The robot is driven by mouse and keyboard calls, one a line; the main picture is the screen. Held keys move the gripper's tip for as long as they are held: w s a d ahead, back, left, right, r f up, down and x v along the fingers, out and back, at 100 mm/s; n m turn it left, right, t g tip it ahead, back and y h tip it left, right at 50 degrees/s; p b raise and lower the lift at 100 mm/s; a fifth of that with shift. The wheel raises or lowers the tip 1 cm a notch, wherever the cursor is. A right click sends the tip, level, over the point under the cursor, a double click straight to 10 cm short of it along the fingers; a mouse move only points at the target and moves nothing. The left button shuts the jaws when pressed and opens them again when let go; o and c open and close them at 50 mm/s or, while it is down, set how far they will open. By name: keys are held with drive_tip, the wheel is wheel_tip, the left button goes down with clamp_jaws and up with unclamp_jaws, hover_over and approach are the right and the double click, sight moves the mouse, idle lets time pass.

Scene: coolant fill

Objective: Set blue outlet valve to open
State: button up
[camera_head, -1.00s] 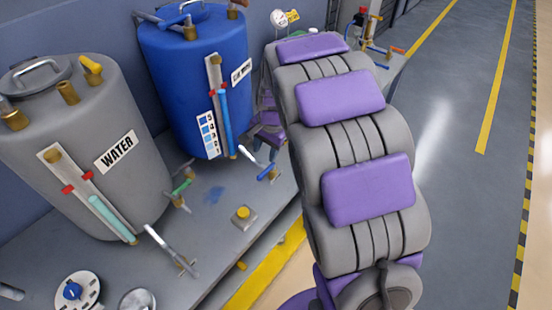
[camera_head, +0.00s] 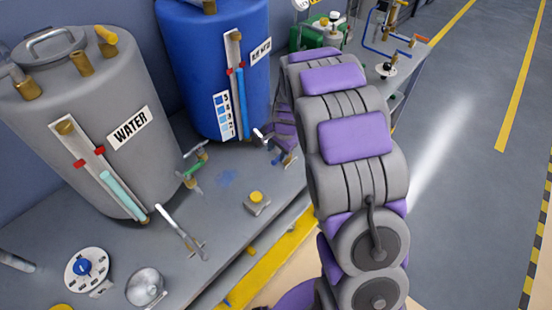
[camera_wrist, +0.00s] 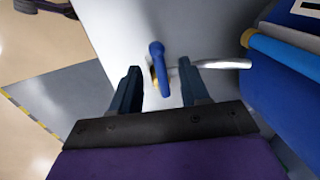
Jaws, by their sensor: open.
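The blue tank (camera_head: 200,75) stands at the back of the bench in the head view. Its silver outlet pipe (camera_wrist: 222,64) shows in the wrist view with the blue valve handle (camera_wrist: 157,58) at its end. The handle lies roughly across the pipe line. In the head view the blue handle (camera_head: 290,159) is partly hidden by my gripper. My gripper (camera_wrist: 159,68) is open, with one dark finger on each side of the handle. I cannot tell whether either finger touches it. In the head view my gripper (camera_head: 283,134) is beside the blue tank's outlet, partly hidden by my arm.
A yellow button box (camera_head: 257,202) sits on the bench (camera_head: 225,235). A dial (camera_head: 86,269) is at front left. The floor at right is clear.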

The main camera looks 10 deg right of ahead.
sight(277, 159)
drive_tip(key=shift+w+d+f+b, duration=0.1)
drive_tip(key=shift+w+f+b, duration=0.1)
drive_tip(key=shift+f, duration=0.85)
drive_tip(key=shift+w+f+b, duration=0.1)
drive_tip(key=shift+w+f, duration=0.05)
drive_tip(key=shift+f, duration=0.85)
drive_tip(key=shift+c, duration=0.7)
clamp_jaws()
